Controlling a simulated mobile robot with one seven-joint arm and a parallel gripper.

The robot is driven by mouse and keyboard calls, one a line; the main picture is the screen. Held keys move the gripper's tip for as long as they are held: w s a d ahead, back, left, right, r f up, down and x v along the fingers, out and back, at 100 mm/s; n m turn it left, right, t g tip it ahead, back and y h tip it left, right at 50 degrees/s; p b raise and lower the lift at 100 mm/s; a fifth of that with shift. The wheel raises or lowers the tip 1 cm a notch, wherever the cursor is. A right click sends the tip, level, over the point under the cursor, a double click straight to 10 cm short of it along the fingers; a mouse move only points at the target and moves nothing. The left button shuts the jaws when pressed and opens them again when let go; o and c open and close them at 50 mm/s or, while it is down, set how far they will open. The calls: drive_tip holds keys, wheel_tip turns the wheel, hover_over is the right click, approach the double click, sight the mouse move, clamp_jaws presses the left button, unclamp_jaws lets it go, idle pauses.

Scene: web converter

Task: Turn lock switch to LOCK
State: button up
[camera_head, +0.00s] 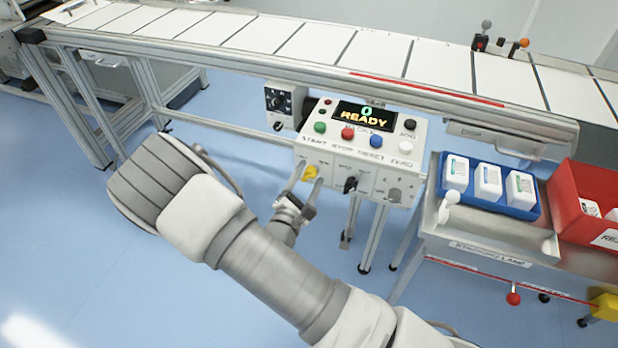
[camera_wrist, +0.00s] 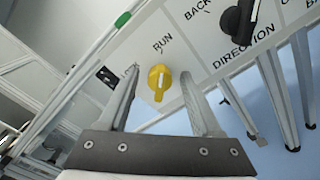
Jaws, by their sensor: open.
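The yellow switch knob (camera_head: 310,173) is on the lower front of the white control panel (camera_head: 341,152), at its left end. In the wrist view the yellow knob (camera_wrist: 159,82) has a light pointer line, and the word RUN is printed beside it. My gripper (camera_head: 309,174) is open in front of the panel. In the wrist view its two fingers reach out on either side of the knob, with gaps between them and it. Whether the fingertips touch the panel face is unclear.
A black DIRECTION knob (camera_wrist: 240,24) is right of the yellow one. Green (camera_head: 320,127), red (camera_head: 348,132) and blue (camera_head: 375,139) buttons sit above, with a READY display (camera_head: 364,116).

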drive_tip(key=shift+w+d, duration=0.1)
drive_tip(key=shift+w, duration=0.15)
clamp_jaws()
